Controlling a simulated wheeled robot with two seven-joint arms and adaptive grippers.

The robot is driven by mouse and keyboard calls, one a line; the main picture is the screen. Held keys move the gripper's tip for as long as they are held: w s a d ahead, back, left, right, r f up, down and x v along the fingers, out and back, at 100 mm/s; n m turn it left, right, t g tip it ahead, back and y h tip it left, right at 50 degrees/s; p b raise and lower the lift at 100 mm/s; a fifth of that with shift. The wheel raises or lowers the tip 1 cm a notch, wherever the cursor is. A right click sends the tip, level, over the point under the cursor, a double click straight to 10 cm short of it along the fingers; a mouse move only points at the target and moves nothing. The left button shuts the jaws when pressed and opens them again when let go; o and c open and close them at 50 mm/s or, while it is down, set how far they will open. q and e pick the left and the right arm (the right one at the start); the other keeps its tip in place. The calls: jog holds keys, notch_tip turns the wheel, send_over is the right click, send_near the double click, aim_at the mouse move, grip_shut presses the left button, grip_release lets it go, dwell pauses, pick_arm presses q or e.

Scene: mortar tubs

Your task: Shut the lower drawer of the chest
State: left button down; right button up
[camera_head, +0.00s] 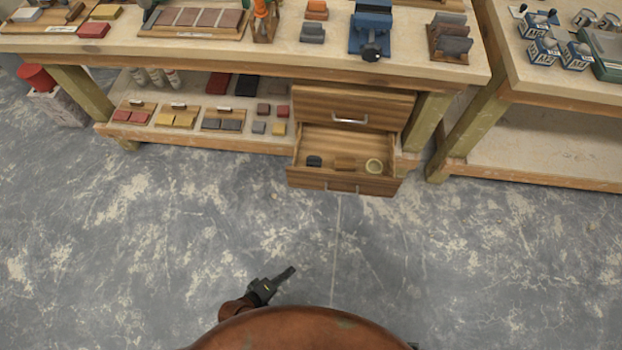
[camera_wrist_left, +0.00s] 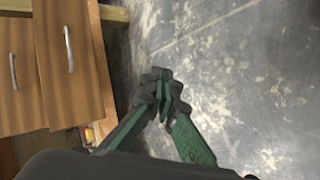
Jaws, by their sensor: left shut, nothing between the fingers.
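The wooden chest (camera_head: 352,104) stands under the workbench, its upper drawer (camera_head: 350,107) shut. The lower drawer (camera_head: 343,185) is pulled out toward me, and its inside shows a dark block, a tan block and a round pale-rimmed item. In the left wrist view the lower drawer's front (camera_wrist_left: 85,75) with its metal handle is at the left. My left gripper (camera_head: 288,272) is over the floor, nearer to me than the drawer and apart from it. Its fingers (camera_wrist_left: 163,82) are shut and empty. My right gripper is not in view.
The workbench (camera_head: 240,50) has sanding blocks and tools on top and a low shelf of blocks left of the chest. Its thick leg (camera_head: 430,120) is right of the chest. A second bench (camera_head: 540,98) stands further right. The concrete floor (camera_head: 150,230) before the drawer is clear.

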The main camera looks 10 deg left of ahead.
pick_arm(q)
jog(key=w+d+r+n+t, duration=0.5)
jog(key=w+r+n, duration=0.1)
jog(key=w+n, duration=0.35)
jog(key=n+t+y+b, duration=0.2)
jog(key=n+t+y, duration=0.35)
jog(key=n, duration=1.15)
send_near(307, 173)
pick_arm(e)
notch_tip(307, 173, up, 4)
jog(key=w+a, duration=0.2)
pick_arm(q)
jog(key=shift+m+g+y, duration=0.25)
jog(key=shift+g+y, duration=0.1)
jog(key=shift+g, duration=0.1)
jog(key=w, duration=0.2)
jog(key=w+b, duration=0.1)
jog(key=w, duration=0.1)
jog(key=w+r+b, duration=0.1)
jog(key=w, duration=0.2)
jog(key=shift+d, duration=0.25)
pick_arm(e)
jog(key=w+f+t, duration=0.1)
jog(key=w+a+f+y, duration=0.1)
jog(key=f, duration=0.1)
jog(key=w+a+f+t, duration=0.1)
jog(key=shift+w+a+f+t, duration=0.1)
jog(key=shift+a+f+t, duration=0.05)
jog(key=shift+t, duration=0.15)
